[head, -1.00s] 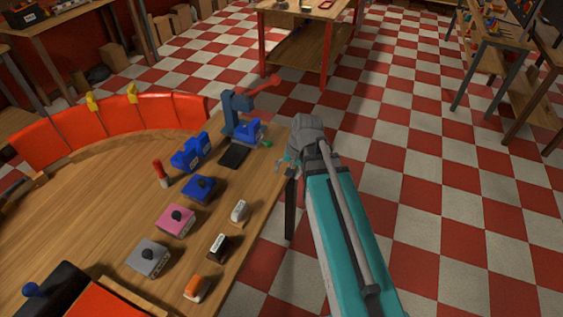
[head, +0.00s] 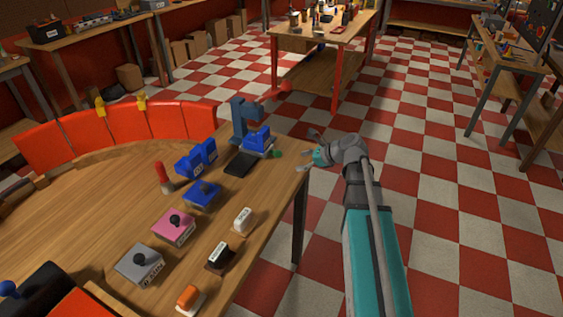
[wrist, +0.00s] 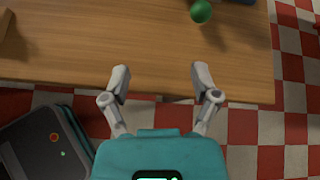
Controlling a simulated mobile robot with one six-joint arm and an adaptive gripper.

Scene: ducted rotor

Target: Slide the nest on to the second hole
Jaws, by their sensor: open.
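A blue press (head: 243,122) with a red lever (head: 281,89) stands at the far right end of the wooden table. A blue block (head: 257,140), apparently the nest, sits at its foot. A green knob (head: 277,154) is on the near right side of it. In the wrist view the green knob (wrist: 201,11) is at the top, with a sliver of blue beside it. My gripper (head: 305,150) is open and empty at the table's edge, right of the knob and apart from it. In the wrist view my gripper (wrist: 160,72) has its fingers spread. I cannot make out the holes.
A black pad (head: 240,163) lies before the press. Blue blocks (head: 196,160), a red-handled tool (head: 163,177), knobbed boxes (head: 175,228) and small stamps (head: 243,220) stand nearby on the table. Orange bins (head: 125,122) line the back. The checkered floor on the right is clear.

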